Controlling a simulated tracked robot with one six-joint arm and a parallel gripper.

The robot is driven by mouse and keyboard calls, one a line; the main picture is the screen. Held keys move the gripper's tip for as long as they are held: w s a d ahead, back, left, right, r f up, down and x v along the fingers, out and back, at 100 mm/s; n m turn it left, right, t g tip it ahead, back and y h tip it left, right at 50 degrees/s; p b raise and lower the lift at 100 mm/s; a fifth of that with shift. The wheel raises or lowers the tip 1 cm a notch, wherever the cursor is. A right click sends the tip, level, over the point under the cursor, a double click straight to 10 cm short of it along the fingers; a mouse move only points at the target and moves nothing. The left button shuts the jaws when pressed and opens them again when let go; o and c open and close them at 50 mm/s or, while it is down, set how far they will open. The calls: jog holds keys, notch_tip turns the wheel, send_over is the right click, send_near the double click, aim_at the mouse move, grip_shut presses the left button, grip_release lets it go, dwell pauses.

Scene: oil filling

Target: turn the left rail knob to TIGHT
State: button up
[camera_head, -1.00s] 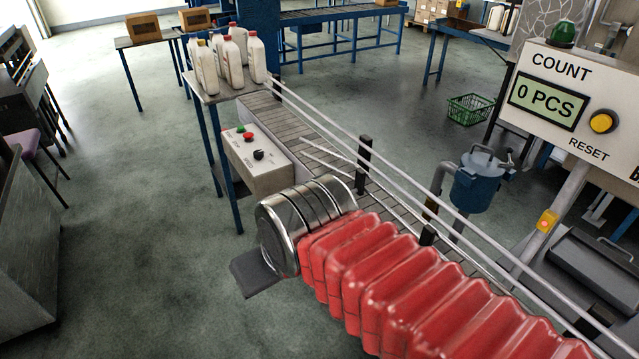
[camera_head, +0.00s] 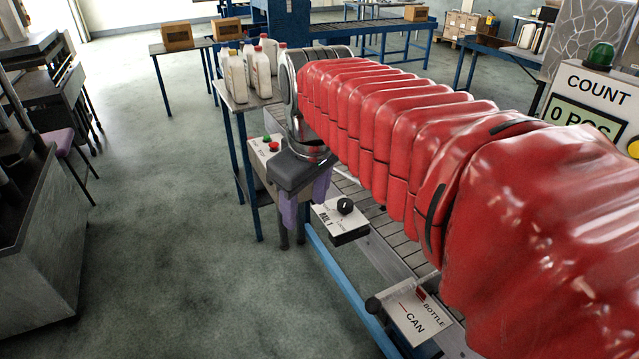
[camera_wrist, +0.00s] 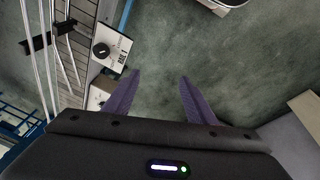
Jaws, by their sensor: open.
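A black round knob (camera_head: 345,205) sits on a white panel (camera_head: 328,217) marked RAIL, at the conveyor's near side. Its setting is too small to read. In the wrist view the knob (camera_wrist: 101,50) and its panel (camera_wrist: 117,47) are at upper left. My gripper (camera_head: 304,203) points down with purple fingers, left of the panel in the head view. In the wrist view my gripper (camera_wrist: 160,77) is open, with bare floor between the fingers. The knob lies outside the fingers, to their left, and apart from them.
A BOTTLE/CAN panel (camera_head: 415,312) stands nearer along the conveyor. A control box (camera_head: 262,160) with red and green buttons is behind my gripper. White bottles (camera_head: 262,72) stand on a table behind. My red-sleeved arm hides much of the conveyor.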

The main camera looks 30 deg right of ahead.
jog(key=w+d+r+n+g, duration=0.2)
jog(key=w+d, duration=0.4)
jog(key=d, duration=0.2)
jog(key=n+g, duration=0.1)
jog(key=n, duration=0.2)
send_over(345, 203)
jog(key=shift+d+f+y, duration=0.1)
jog(key=shift+f+y, duration=0.2)
notch_tip(345, 203, down, 14)
jog(key=shift+r, duration=0.1)
dwell(0.3)
jog(key=shift+c, duration=0.6)
jog(key=c, duration=0.9)
